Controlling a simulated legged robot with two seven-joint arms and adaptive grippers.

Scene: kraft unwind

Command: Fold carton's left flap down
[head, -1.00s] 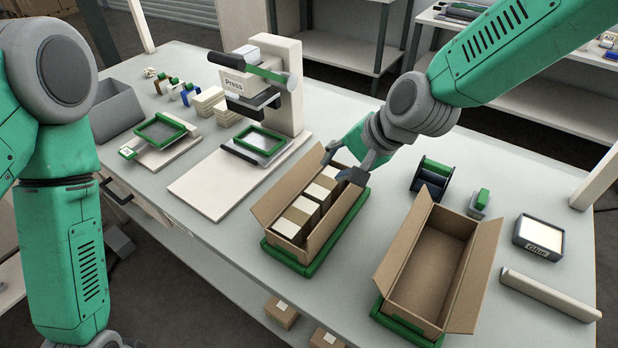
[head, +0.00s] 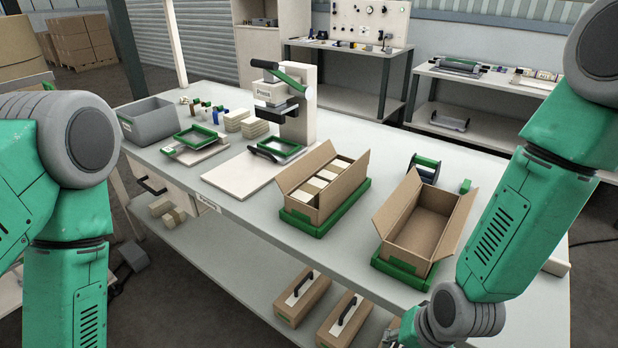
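The filled brown carton (head: 319,206) sits in a green tray (head: 303,226) near the middle of the table, with several cream and tan blocks (head: 318,184) inside. Its left flap (head: 304,168) stands up and leans outward; its right flap (head: 347,181) is also raised. Nothing touches this carton. My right gripper (head: 404,334) is at the bottom edge, low in front of the table and well away from the carton; it is mostly cut off, so its opening cannot be judged. My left arm comes down at the left, its gripper out of view.
A second, empty open carton (head: 424,222) stands in a green tray to the right. A press (head: 297,108) with a raised handle stands behind the filled carton. A grey bin (head: 150,121) is at the far left. Handled boxes (head: 302,297) are on the lower shelf.

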